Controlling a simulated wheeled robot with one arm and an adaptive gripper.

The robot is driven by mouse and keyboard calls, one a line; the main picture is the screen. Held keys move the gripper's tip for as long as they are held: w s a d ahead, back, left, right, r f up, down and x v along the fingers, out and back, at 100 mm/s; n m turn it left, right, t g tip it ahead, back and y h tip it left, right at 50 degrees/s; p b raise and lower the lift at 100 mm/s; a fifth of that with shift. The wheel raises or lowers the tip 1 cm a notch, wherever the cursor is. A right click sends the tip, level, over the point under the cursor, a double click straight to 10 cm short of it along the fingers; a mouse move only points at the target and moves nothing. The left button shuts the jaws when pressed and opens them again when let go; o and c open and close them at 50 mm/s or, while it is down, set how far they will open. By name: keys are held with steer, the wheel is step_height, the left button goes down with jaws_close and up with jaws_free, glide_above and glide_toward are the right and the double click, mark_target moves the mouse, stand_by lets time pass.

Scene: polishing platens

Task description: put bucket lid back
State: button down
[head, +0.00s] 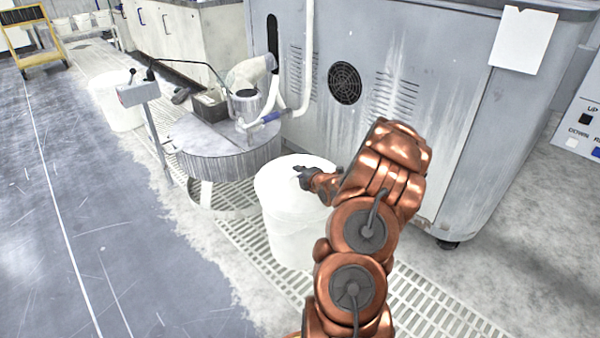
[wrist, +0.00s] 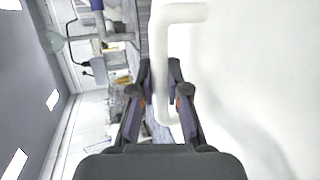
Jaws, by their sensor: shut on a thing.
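A white bucket (head: 292,235) stands on the floor grating in the middle of the head view. A flat white disc, the bucket lid (head: 279,176), shows at its top. I cannot tell whether the lid rests on the rim or sits slightly above it. My gripper (head: 304,176) is over the lid, reaching in from the right. In the wrist view, the two fingers of my gripper (wrist: 160,78) are shut on the white bent handle of the lid, and the lid's broad white face (wrist: 255,80) fills the right side. My arm hides the bucket's right side.
A round grey platen (head: 225,155) with a machine head (head: 245,105) stands behind and left of the bucket. A large grey cabinet (head: 430,110) is behind my arm. Another white bucket (head: 117,105) and a yellow cart (head: 35,40) are farther left. The left floor (head: 120,230) is clear.

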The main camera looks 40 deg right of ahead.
steer(key=shift+f, duration=0.15)
steer(key=c, duration=1.1)
jaws_free()
steer(key=shift+v, duration=4)
